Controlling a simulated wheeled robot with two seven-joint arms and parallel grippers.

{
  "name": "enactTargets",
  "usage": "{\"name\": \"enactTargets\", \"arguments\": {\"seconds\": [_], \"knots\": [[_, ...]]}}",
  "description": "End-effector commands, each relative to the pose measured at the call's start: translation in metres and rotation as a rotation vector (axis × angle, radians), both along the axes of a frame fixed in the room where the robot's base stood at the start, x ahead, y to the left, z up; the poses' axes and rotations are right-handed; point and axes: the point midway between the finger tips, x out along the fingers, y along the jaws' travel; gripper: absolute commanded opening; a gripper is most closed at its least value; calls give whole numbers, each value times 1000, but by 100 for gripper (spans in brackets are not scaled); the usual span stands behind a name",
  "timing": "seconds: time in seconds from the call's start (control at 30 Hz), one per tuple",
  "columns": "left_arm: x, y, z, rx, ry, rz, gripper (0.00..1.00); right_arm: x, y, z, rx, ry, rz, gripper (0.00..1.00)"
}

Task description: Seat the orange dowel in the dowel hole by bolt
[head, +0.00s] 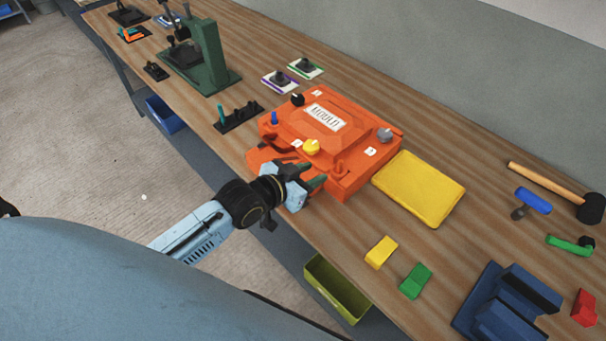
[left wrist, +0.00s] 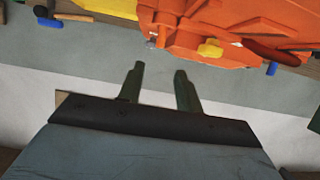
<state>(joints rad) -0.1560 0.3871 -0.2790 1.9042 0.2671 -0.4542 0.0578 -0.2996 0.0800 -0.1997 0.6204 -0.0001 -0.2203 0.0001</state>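The orange mould (head: 348,127) lies on the bench with a white label on its lid. A short orange peg (head: 338,168) stands at its near right corner; I cannot tell whether it is the orange dowel. A yellow knob (head: 311,146), a grey knob (head: 385,134) and a blue peg (head: 274,118) stand around the lid. My left gripper (head: 312,176) is at the mould's near side. In the left wrist view its green fingers (left wrist: 159,88) are apart with nothing between them; a metallic bolt-like part (left wrist: 151,41) shows on the mould's edge beyond. The dowel hole is not distinguishable. My right gripper is out of view.
A yellow tray (head: 419,188) lies right of the mould. A black rack (head: 238,116) with a teal peg stands left. Yellow (head: 381,252) and green (head: 415,281) blocks lie nearer the front edge. A mallet (head: 556,188) lies far right.

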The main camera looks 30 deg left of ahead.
Motion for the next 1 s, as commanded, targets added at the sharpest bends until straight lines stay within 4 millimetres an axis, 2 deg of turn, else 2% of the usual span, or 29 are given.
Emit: {"name": "enactTargets", "arguments": {"seconds": [0.1, 0.23, 0.83, 0.93, 1.0], "knots": [[-14, 5, 5, 0, 2, 0, 35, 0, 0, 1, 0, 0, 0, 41], [-20, 7, 8, 0, 1, 0, 35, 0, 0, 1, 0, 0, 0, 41], [-22, 7, 9, 1, 6, 0, 35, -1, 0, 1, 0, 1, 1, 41], [-31, 4, 5, 12, 43, 6, 35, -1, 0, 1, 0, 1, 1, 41], [-45, 1, -1, 32, 103, 13, 35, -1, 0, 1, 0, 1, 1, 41]]}}
